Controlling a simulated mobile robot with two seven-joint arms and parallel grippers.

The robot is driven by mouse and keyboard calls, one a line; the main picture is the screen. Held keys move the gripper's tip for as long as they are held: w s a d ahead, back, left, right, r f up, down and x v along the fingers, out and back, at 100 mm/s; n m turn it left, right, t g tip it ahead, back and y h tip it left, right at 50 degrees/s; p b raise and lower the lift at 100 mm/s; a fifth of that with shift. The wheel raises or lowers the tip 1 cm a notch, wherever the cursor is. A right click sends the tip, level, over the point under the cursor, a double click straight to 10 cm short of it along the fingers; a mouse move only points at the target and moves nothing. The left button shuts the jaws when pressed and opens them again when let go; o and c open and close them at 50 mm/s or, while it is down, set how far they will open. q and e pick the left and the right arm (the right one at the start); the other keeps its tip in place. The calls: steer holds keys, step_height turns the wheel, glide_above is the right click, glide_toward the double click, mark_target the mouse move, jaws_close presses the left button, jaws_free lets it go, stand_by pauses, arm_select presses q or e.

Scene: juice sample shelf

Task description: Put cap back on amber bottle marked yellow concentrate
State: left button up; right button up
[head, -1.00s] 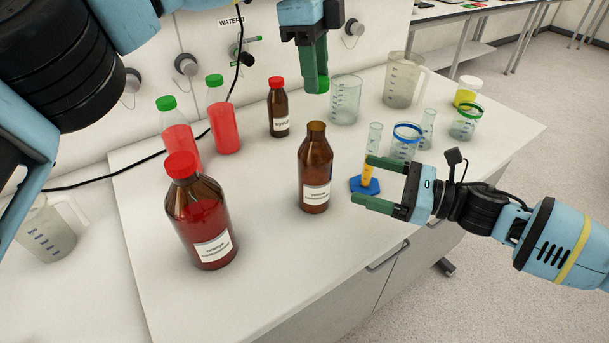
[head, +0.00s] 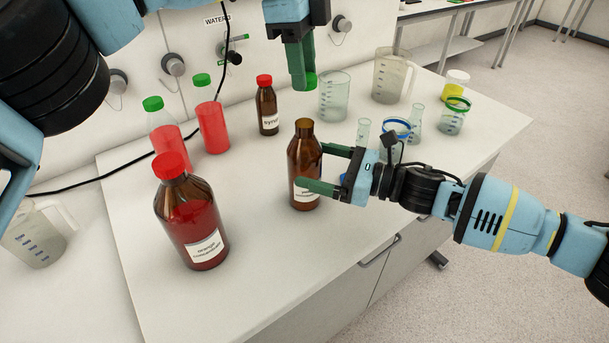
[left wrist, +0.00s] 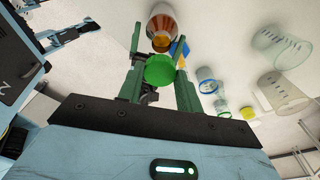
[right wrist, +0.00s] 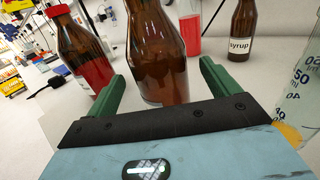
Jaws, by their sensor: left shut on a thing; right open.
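The open amber bottle (head: 304,155) stands upright on the bench; its label is partly hidden by a right finger. In the left wrist view, the bottle (left wrist: 162,24) shows beyond the cap. My left gripper (head: 303,75) is shut on a green cap (head: 311,80), held above and behind the bottle; the cap (left wrist: 160,70) sits between its fingers in the left wrist view. My right gripper (head: 312,168) is open, its fingers reaching to either side of the amber bottle. In the right wrist view, the bottle (right wrist: 155,50) stands between the open fingers, with no clear grip on it.
A large red-capped orange concentrate bottle (head: 190,220) stands at left front. A syrup bottle (head: 267,108) and red-filled bottles (head: 212,127) stand behind. Beakers (head: 334,97), flasks and a blue-based cylinder (head: 362,133) crowd the right. The front bench (head: 270,260) is clear.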

mark_target(303, 122)
steer(key=shift+x, duration=1.65)
steer(key=c, duration=1.5)
arm_select(q)
steer(key=shift+f, duration=2.5)
